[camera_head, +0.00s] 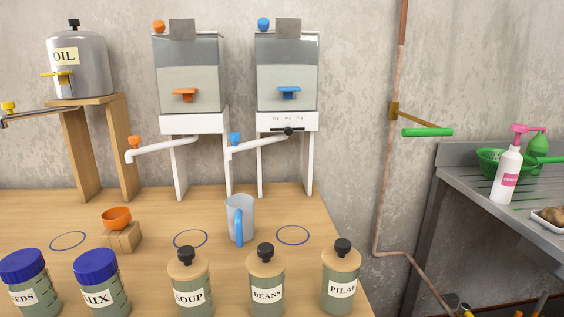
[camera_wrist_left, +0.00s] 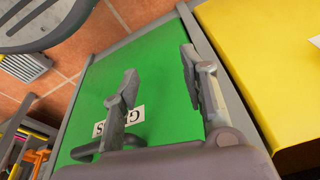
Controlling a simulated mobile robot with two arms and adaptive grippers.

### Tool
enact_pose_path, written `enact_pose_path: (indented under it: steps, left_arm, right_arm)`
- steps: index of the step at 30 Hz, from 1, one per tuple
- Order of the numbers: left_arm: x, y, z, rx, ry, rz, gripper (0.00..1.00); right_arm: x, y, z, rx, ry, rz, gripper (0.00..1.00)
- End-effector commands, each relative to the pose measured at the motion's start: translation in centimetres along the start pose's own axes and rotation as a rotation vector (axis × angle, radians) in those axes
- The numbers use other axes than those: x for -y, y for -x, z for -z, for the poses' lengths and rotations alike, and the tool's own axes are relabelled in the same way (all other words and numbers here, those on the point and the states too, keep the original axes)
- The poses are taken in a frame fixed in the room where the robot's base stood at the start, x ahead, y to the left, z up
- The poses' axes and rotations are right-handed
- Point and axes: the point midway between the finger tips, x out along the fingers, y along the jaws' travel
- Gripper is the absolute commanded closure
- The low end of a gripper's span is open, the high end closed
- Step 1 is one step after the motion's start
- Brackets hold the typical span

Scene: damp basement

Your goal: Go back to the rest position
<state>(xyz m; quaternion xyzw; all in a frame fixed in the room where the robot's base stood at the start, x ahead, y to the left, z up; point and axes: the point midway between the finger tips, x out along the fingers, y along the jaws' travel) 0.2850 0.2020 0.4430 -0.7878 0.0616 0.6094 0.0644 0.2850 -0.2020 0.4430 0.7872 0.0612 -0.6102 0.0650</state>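My left gripper (camera_wrist_left: 158,68) shows in the left wrist view with its two fingers apart and nothing between them. Behind the fingers is a green panel (camera_wrist_left: 140,60) in a grey frame, with a white label partly hidden by a finger. I cannot tell how far the fingers are from it. Neither gripper shows in the head view, and my right gripper is in no view.
A wooden table (camera_head: 150,195) holds labelled jars, an orange bowl (camera_head: 116,217) on a block and a pale mug (camera_head: 240,205) with a blue handle. Dispensers stand behind. A steel counter (camera_head: 470,165) is at right. A yellow surface (camera_wrist_left: 250,50) adjoins the green panel.

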Motion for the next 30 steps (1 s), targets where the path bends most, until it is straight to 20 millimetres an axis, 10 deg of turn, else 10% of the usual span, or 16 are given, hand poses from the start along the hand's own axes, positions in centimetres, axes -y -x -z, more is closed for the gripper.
enact_pose_path:
  steps: [15,30]
  left_arm:
    - [-0.6,-6.1,-9.1,0.093,-0.017,-0.011,0.60]
    - [-0.5,-5.0,-21.5,0.158,-0.035,-0.017,0.60]
  right_arm:
    - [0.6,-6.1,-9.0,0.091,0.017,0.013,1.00]
    - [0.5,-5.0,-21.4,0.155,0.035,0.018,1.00]
